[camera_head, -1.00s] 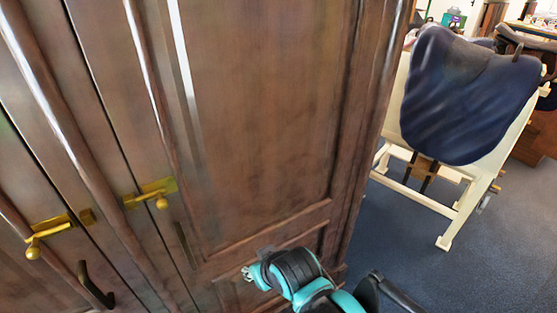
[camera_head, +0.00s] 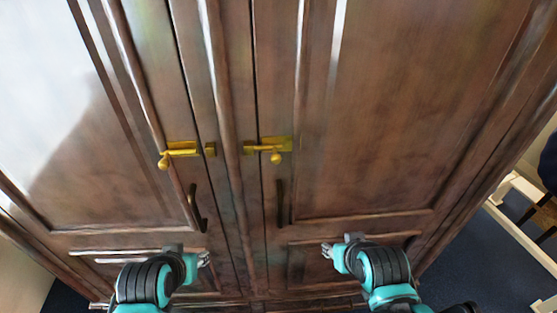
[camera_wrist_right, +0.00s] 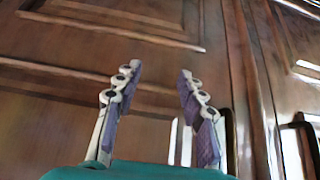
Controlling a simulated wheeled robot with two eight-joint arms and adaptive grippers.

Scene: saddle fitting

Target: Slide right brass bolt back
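The right brass bolt (camera_head: 275,146) sits on the right cabinet door, its round knob hanging down. Its bar reaches left to a small brass keeper (camera_head: 249,147) across the door seam. The left brass bolt (camera_head: 180,150) is on the left door, with a gap between it and its keeper (camera_head: 210,149). My right gripper (camera_head: 327,250) is below and right of the right bolt, apart from it. In the right wrist view its fingers (camera_wrist_right: 158,76) are spread and empty, facing the wood. My left gripper (camera_head: 204,259) is low, below the left handle; its finger opening is too small to judge.
Dark handles hang below the bolts, one on the left door (camera_head: 196,209) and one on the right door (camera_head: 280,203). The wooden cabinet (camera_head: 420,110) fills most of the view. A pale wooden stand (camera_head: 520,233) is at the right edge on blue carpet.

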